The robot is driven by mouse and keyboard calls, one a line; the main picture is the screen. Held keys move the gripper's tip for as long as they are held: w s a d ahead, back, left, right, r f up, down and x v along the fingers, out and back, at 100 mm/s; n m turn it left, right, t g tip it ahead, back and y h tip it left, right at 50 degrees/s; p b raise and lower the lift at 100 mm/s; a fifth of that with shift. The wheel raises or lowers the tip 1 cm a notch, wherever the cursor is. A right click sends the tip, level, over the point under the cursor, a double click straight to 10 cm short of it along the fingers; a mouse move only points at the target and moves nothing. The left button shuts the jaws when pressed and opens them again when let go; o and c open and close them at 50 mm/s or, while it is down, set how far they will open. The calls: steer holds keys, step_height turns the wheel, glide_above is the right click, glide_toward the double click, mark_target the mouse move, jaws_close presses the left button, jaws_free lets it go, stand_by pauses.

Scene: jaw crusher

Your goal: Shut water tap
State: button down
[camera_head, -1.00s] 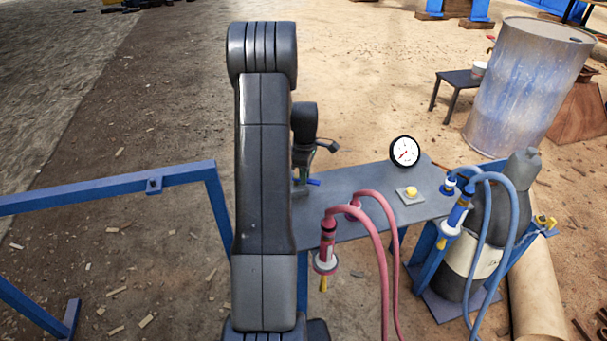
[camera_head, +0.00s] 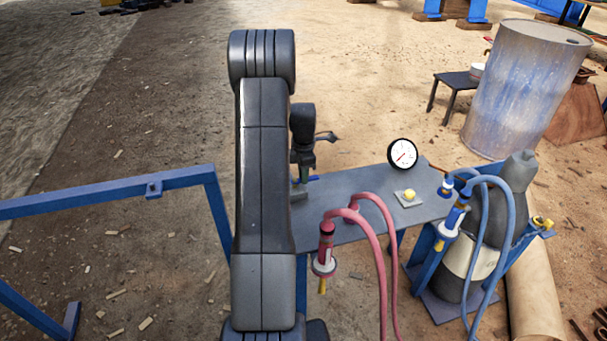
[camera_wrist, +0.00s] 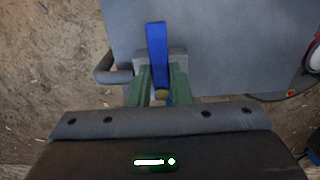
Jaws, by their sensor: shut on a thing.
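The water tap's blue lever (camera_wrist: 157,45) shows in the wrist view, pointing away over the grey table plate. My gripper (camera_wrist: 160,78) has its green fingers on both sides of the lever's near part and is shut on it. A small brassy round piece (camera_wrist: 161,94) shows between the fingers. In the head view, a bit of the blue lever (camera_head: 314,178) shows beside my arm at the left end of the table (camera_head: 350,187). My arm hides most of the tap and gripper there.
Red hoses (camera_head: 372,225) and blue hoses (camera_head: 500,215) run from the table. A pressure gauge (camera_head: 402,154) and a yellow button (camera_head: 408,195) are on it. A gas bottle (camera_head: 490,225) stands at the right, and a blue rail (camera_head: 110,185) at the left.

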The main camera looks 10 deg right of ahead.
stand_by(0.3)
steer(key=c, duration=1.3)
jaws_free()
steer(key=shift+r, duration=0.15)
step_height(320, 180, up, 14)
steer(key=shift+f+p, duration=0.2)
steer(key=shift+p, duration=0.45)
steer(key=shift+f, duration=0.15)
step_height(320, 180, down, 14)
steer(key=shift+r+b, duration=0.15)
steer(key=shift+b, duration=0.5)
